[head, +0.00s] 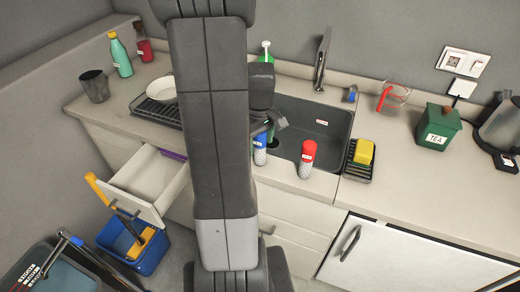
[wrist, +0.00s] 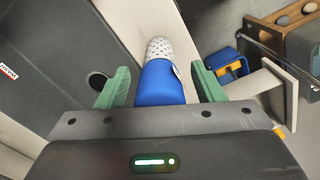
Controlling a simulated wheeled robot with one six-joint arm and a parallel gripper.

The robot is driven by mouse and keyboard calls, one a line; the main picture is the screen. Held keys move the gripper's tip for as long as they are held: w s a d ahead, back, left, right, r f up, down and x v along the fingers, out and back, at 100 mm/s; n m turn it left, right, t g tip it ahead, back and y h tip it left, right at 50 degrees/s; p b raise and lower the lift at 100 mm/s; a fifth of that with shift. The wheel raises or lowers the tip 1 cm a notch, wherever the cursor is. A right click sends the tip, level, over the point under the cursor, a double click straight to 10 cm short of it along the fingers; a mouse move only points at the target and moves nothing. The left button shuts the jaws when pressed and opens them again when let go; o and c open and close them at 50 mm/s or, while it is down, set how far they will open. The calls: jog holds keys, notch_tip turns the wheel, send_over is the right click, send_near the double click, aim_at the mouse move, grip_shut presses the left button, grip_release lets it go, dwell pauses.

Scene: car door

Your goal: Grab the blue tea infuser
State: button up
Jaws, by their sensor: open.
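The blue tea infuser (head: 260,147) has a blue handle part and a white perforated end. It stands at the front edge of the counter by the sink, partly hidden by my arm in the head view. In the wrist view the blue tea infuser (wrist: 160,82) lies between the two green fingers of my gripper (wrist: 161,84), with a gap on either side. My gripper is open. In the head view the fingertips are mostly hidden behind my arm.
A similar red infuser (head: 307,158) stands just right of the blue one. The dark sink (head: 325,122) lies behind them. A sponge (head: 364,152) on a rack and a green tea box (head: 438,128) are further right. An open drawer (head: 150,185) sticks out at left, above a blue bucket (head: 150,258).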

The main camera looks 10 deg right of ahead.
jog(key=shift+f, duration=0.2)
jog(key=c, duration=1.1)
